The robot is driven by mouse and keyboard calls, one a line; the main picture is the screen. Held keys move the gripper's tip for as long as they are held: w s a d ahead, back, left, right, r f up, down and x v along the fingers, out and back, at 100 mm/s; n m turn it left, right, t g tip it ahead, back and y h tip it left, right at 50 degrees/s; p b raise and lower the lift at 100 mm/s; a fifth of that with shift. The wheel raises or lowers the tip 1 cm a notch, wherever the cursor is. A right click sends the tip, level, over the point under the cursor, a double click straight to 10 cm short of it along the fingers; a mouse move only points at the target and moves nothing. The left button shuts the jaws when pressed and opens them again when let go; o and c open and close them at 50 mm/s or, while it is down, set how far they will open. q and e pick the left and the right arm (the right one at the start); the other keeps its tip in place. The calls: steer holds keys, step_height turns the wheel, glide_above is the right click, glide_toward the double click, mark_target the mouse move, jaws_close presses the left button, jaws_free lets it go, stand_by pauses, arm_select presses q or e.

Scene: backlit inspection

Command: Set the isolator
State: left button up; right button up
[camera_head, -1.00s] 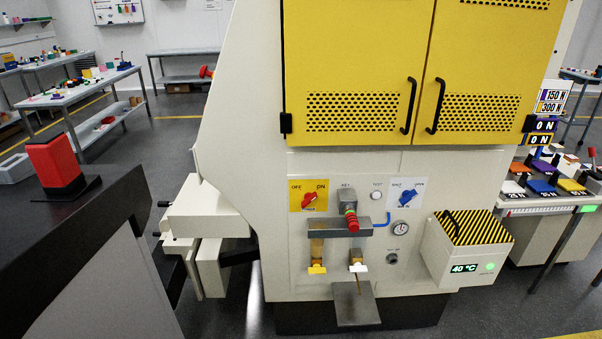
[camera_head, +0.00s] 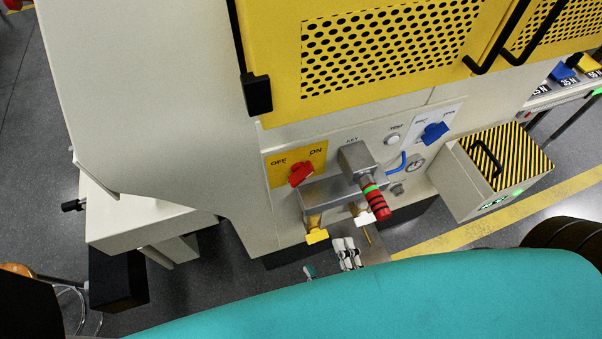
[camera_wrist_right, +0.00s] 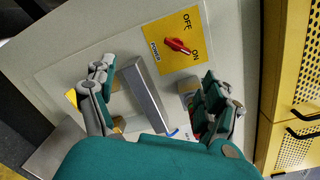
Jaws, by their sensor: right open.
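The isolator is a red rotary knob (camera_head: 301,174) on a yellow plate (camera_head: 283,160) marked OFF and ON. The knob's pointer slants toward ON. In the right wrist view the red knob (camera_wrist_right: 178,46) lies ahead, beyond the fingertips, and the plate (camera_wrist_right: 160,62) also reads POWER. My right gripper (camera_head: 329,262) is in front of the panel's lower part, below the knob in the head view; my teal arm hides much of it. In the wrist view its fingers (camera_wrist_right: 158,88) are spread wide, with nothing held and the knob untouched. My left gripper is not in view.
A grey bar (camera_head: 335,192) and a block with a red-banded handle (camera_head: 375,203) stick out below and right of the knob. A blue knob (camera_head: 433,131) sits further right. A striped box (camera_head: 500,165) juts out at right. Yellow doors (camera_head: 390,50) hang above.

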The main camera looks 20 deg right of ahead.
step_height(320, 180, up, 3)
steer(key=d+m+h, duration=0.1)
steer(key=m, duration=0.1)
steer(key=p, duration=0.2)
glide_toward(303, 180)
steer(key=w+p, duration=0.2)
steer(key=w, duration=0.7)
steer(key=shift+w+a, duration=0.1)
steer(key=shift+a, duration=0.05)
steer(key=shift+w+p, duration=0.35)
steer(key=shift+w, duration=0.25)
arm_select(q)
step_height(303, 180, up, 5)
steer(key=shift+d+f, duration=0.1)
arm_select(e)
steer(key=shift+f, duration=0.1)
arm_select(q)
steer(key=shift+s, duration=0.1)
arm_select(e)
steer(key=shift+c, duration=0.4)
steer(key=c, duration=1.1)
